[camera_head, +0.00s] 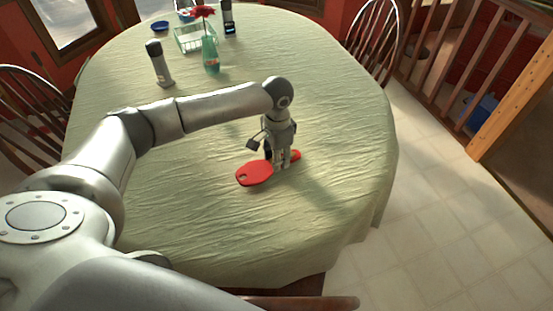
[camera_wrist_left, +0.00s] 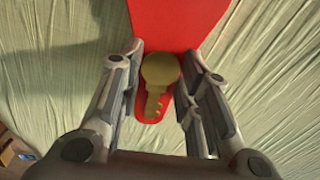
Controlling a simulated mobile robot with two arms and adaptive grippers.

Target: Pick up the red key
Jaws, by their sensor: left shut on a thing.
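The red key (camera_head: 254,175) is a flat red piece on the green tablecloth, with a wide rounded end and a small hole at the left. Its other end shows right of the fingers. My left gripper (camera_head: 282,163) points down at its middle. In the left wrist view, the red key (camera_wrist_left: 175,22) runs from the top edge to a narrow end between the fingers, with a gold key shape (camera_wrist_left: 159,73) over it. The left gripper (camera_wrist_left: 160,92) is shut on the red key. Whether it is clear of the cloth is unclear. My right gripper is not in view.
The table (camera_head: 340,110) is clear around the red key. Farther back stand a dark-topped grinder (camera_head: 160,65), a green vase (camera_head: 210,55) with a red flower, a mint basket (camera_head: 188,40), a blue bowl (camera_head: 160,26) and a dark handset (camera_head: 229,20). Wooden chairs surround the table.

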